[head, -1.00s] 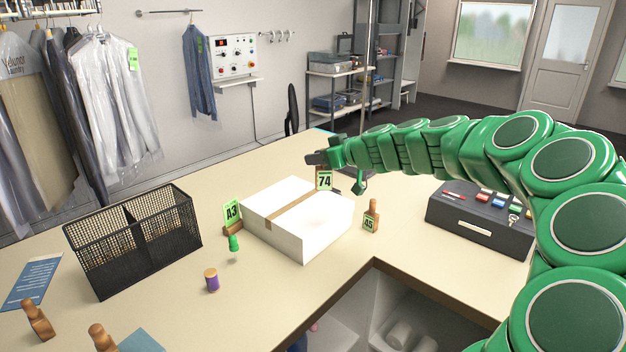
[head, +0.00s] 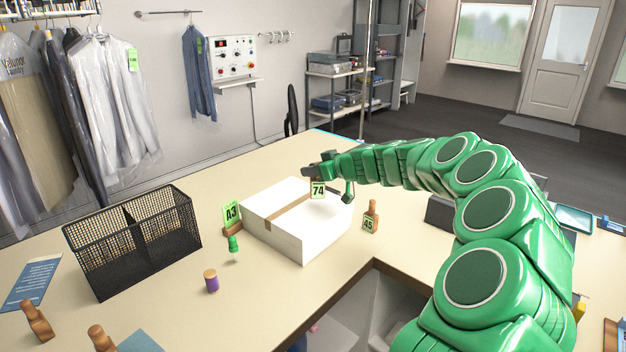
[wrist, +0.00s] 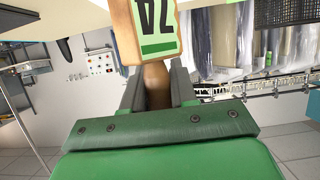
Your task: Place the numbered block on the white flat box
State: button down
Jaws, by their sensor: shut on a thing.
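The numbered block is a wooden block with a neck and a green-edged "74" label (head: 318,190); it fills the top middle of the wrist view (wrist: 150,35). My gripper (head: 320,172) is shut on the block's neck, with a finger on either side of it in the wrist view (wrist: 156,88). The white flat box (head: 305,240) lies on the table with a brown tape strip across its top. In the head view the block appears in front of the box's far right part; I cannot tell whether it touches the top.
An "A3" block (head: 232,215) stands at the box's left and an "A5" block (head: 371,219) at its right. A green pin-like piece (head: 234,244), a purple spool (head: 211,281) and a black mesh basket (head: 135,240) are further left. The table edge has a cut-out in front.

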aim_at(313, 179)
jog(key=shift+f, duration=1.55)
jog(key=shift+f, duration=0.1)
jog(key=c, duration=0.9)
grip_release()
